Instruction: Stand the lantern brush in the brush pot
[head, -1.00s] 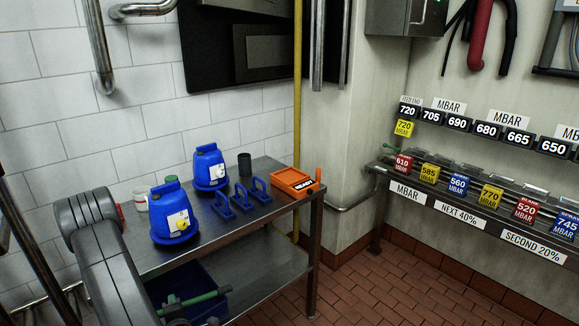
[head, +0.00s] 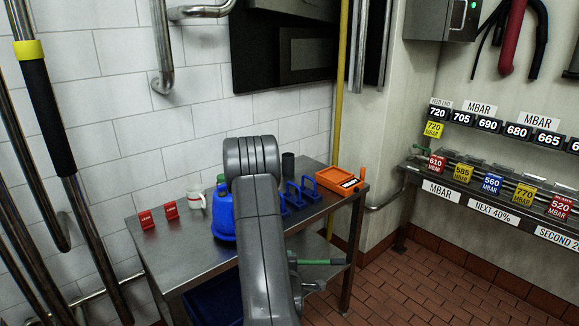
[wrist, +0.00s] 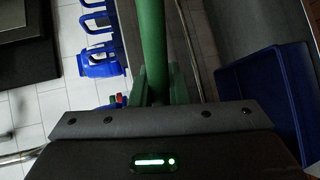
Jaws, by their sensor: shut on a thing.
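The lantern brush shows as a green handle (head: 322,262) low in front of the bench in the head view. Its green handle (wrist: 152,35) runs up the middle of the wrist view; the brush head cannot be made out. My gripper (wrist: 153,88) is shut on the handle, which lies between its green fingers. In the head view my arm hides most of the gripper. A dark upright cylinder, which looks like the brush pot (head: 288,163), stands at the back of the bench top, beyond and above the brush. Its inside cannot be seen.
The steel bench (head: 180,262) carries a blue lantern (head: 223,215) partly behind my arm, a white mug (head: 197,198), two red signs (head: 146,220), several blue handles (head: 308,188) and an orange tray (head: 341,180). A blue bin (wrist: 262,100) is below. The brick floor is clear at right.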

